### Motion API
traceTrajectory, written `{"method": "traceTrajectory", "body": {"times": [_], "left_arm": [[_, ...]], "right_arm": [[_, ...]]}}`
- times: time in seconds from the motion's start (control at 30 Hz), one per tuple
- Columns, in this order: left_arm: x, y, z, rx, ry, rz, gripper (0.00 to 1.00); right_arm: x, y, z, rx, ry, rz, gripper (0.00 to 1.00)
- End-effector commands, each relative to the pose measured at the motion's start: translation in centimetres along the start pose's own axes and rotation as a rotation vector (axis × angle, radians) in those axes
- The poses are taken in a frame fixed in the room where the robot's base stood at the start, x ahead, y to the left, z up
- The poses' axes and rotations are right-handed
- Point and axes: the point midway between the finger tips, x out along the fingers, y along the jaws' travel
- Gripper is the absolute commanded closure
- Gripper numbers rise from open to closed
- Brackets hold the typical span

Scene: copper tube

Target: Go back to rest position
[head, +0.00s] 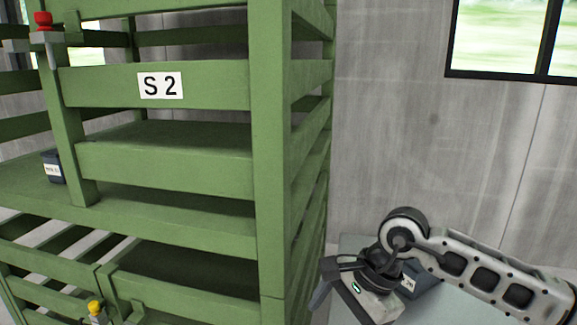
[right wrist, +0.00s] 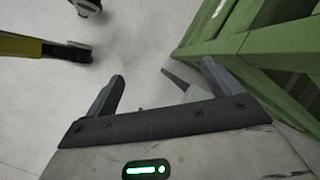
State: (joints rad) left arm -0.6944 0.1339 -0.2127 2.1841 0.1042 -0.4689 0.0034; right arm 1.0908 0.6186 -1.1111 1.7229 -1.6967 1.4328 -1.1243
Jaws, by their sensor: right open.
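My right arm comes in from the right in the head view. Its gripper (head: 335,292) hangs low, beside the right side of the green slatted rack (head: 165,170) marked S 2. In the right wrist view the two fingers of the right gripper (right wrist: 160,76) stand wide apart with nothing held between them. The pale floor shows past them, and a green part of the rack (right wrist: 270,45) lies to the right. My left gripper is not in view. No copper tube can be made out.
A small dark labelled box (head: 53,167) sits on the rack's shelf at left. Another dark box (head: 428,283) is partly hidden behind my right arm, on a pale surface (head: 440,308). A red knob (head: 43,20) is at upper left, a yellow one (head: 95,307) at bottom left.

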Motion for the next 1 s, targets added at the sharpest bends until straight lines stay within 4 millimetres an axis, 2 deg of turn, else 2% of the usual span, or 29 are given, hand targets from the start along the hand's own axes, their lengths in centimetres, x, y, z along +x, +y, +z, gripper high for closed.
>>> {"method": "traceTrajectory", "body": {"times": [0.03, 0.13, 0.2, 0.3, 0.37, 0.43, 0.53, 0.6, 0.63, 0.7, 0.8, 0.9, 1.0], "left_arm": [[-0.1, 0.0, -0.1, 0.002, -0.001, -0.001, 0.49], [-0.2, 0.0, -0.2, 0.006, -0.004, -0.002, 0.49], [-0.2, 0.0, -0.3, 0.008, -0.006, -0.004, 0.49], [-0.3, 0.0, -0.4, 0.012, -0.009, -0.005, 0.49], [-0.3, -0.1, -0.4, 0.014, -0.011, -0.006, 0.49], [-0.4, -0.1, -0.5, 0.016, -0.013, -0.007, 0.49], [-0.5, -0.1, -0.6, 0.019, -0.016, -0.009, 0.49], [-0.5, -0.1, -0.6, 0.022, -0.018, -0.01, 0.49], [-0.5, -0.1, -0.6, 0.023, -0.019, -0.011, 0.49], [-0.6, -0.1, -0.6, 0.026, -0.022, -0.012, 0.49], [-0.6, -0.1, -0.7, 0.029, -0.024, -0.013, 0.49], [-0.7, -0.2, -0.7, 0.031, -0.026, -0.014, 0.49], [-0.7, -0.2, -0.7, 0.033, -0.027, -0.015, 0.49]], "right_arm": [[1.8, 0.7, 3.6, 0.065, -0.171, -0.003, 0.1], [2.9, 1.3, 11.2, 0.281, -0.566, -0.012, 0.1], [1.8, 1.1, 15.4, 0.487, -0.853, 0.003, 0.1], [-1.0, 0.1, 18.3, 0.835, -1.237, 0.054, 0.1], [-2.7, -0.7, 18.3, 1.068, -1.453, 0.101, 0.1], [-4.0, -1.4, 16.6, 1.36, -1.69, 0.17, 0.1], [-4.1, -1.5, 11.8, 1.807, -1.993, 0.29, 0.1], [-2.7, -0.3, 7.8, 2.139, -2.18, 0.388, 0.1], [-1.7, 0.7, 6.1, -2.149, 2.119, -0.406, 0.1], [1.1, 3.6, 2.5, -1.96, 1.798, -0.403, 0.1], [5.0, 8.5, -0.7, -1.722, 1.449, -0.381, 0.1], [8.0, 13.0, -2.0, -1.532, 1.203, -0.358, 0.1], [9.9, 16.3, -2.3, -1.404, 1.048, -0.338, 0.1]]}}
